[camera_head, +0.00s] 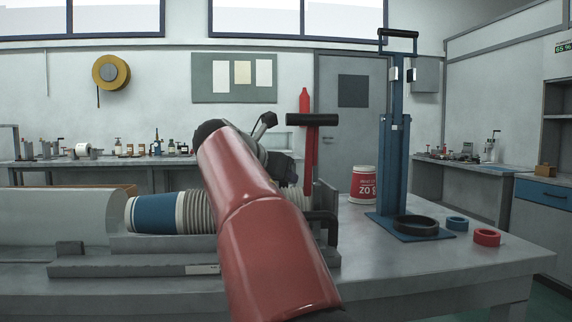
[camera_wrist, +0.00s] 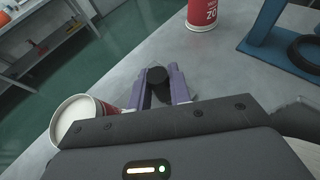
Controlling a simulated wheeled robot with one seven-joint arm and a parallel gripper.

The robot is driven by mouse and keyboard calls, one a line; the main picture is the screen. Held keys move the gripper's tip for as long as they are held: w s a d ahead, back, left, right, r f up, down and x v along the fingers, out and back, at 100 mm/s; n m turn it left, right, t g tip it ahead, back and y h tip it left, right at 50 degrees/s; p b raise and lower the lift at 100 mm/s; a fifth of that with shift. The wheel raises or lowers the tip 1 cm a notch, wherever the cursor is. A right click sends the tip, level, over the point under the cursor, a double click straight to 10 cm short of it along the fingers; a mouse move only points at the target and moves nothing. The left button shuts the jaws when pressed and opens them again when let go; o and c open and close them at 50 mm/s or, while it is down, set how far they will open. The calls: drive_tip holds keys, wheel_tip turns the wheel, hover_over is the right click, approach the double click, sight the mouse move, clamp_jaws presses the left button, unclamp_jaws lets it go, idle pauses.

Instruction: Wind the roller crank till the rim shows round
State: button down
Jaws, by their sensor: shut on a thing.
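My gripper (camera_wrist: 160,76) is shut on a black round-ended grip (camera_wrist: 157,76), which appears to be the crank's handle. In the head view my red arm covers the gripper and the middle of the machine. A row of nested cups lies on its side on the bench. Its left end is a blue cup (camera_head: 155,213) with a pale rim, facing a grey cylinder (camera_head: 60,217). In the wrist view a red cup-like thing with a round white face (camera_wrist: 75,120) shows at the left, beside my gripper. I cannot tell the finish of its rim.
A red and white tub (camera_head: 364,185) stands right of the machine. A blue ring (camera_head: 457,223) and a red ring (camera_head: 487,237) lie farther right. The front right bench is clear.

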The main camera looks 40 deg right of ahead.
idle(0.3)
drive_tip(key=c, duration=1.3)
unclamp_jaws()
drive_tip(key=v, duration=0.7)
drive_tip(key=shift+a, duration=0.4)
drive_tip(key=shift+r, duration=0.1)
